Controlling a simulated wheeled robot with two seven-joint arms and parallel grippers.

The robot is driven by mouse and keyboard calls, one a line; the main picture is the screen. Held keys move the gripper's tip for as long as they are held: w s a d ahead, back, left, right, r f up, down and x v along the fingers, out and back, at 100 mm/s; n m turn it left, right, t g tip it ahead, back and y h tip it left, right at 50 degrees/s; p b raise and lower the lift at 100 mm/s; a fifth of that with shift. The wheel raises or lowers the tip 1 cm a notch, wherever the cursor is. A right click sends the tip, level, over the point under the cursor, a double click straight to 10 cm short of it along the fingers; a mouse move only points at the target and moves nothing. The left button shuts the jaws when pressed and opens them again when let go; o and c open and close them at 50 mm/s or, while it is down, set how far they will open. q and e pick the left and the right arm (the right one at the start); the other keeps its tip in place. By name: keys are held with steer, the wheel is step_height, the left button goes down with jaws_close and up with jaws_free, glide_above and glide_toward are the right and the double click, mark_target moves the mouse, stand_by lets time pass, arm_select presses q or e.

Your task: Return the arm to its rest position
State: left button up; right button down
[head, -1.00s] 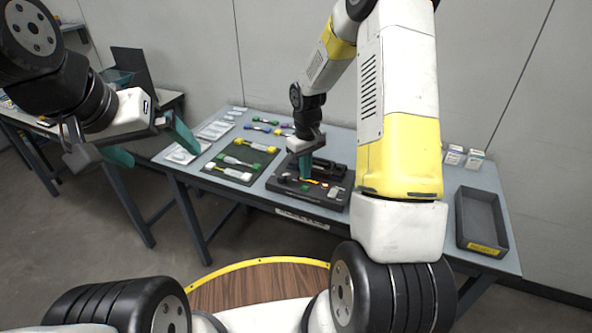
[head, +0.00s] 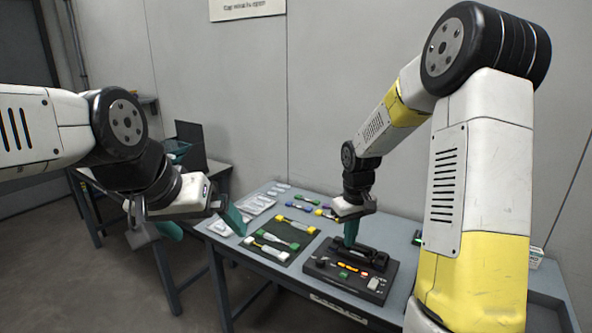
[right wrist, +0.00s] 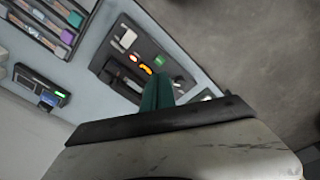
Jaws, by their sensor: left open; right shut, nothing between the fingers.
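My left gripper (head: 199,226) hangs in the air at the left of the head view, in front of the table, with its green fingers spread apart and nothing between them. My right gripper (head: 351,234) points down just above the black splicer (head: 371,292) on the table. Its green fingers are together and empty. In the right wrist view the shut fingers (right wrist: 158,92) overlap the splicer (right wrist: 118,72) and hide part of it. I cannot tell whether the fingertips touch it. The splicer shows lit orange and green spots on its top.
A dark mat (head: 283,238) with several green, white and yellow tools lies left of the splicer. White packets (head: 256,204) lie behind the left gripper. A second table with a dark upright panel (head: 190,145) stands at the far left. My right arm hides the table's right part.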

steer(key=s+r+m+t, duration=0.2)
steer(key=s+r+t, duration=0.1)
steer(key=s+r, duration=0.85)
steer(key=s+a+r+m+t+y, duration=0.1)
steer(key=s+a+r+t+y, duration=0.1)
steer(key=s+r, duration=0.5)
steer(key=s, duration=0.3)
steer(key=shift+s+a+r+m, duration=0.15)
steer(key=shift+s+r+m, duration=0.1)
steer(key=shift+s+m, duration=0.15)
stand_by(5.5)
